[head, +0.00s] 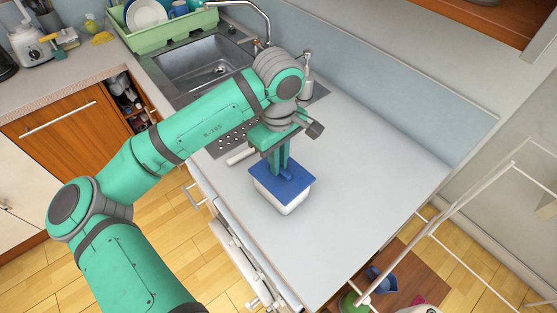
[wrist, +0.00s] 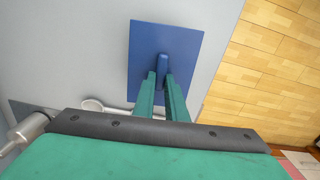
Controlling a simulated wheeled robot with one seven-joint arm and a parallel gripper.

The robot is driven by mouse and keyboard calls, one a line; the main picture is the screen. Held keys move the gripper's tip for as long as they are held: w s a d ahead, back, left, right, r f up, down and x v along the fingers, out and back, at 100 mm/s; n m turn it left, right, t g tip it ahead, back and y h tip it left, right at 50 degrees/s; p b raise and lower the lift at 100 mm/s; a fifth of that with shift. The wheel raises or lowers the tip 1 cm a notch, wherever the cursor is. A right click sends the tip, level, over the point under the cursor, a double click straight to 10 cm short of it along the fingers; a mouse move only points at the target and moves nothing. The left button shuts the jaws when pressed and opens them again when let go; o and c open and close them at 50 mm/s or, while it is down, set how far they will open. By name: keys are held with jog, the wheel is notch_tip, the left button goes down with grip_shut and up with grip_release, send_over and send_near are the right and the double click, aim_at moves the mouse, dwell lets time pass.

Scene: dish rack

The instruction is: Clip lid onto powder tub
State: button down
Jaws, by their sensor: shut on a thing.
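The powder tub (head: 277,202) is a white box standing upright on the grey counter near its front edge. The blue rectangular lid (head: 296,188) lies over the tub's top in the head view. From here I cannot tell whether it is fully clipped down. In the wrist view the lid (wrist: 182,40) covers the tub, whose walls are hidden. My gripper (head: 284,171) points down from above and is shut on the lid's raised blue handle. The two green fingers show on either side of the handle in the wrist view (wrist: 163,78).
A white-handled utensil (head: 240,157) lies on the counter left of the tub. A soap bottle (head: 306,78) stands behind my wrist by the sink (head: 205,70). A green dish rack (head: 165,32) is at the back left. The counter right of the tub is clear.

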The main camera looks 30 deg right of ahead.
jog(key=shift+f, duration=0.45)
dwell(0.5)
jog(key=c, duration=1.2)
grip_release()
jog(key=shift+r, duration=3.55)
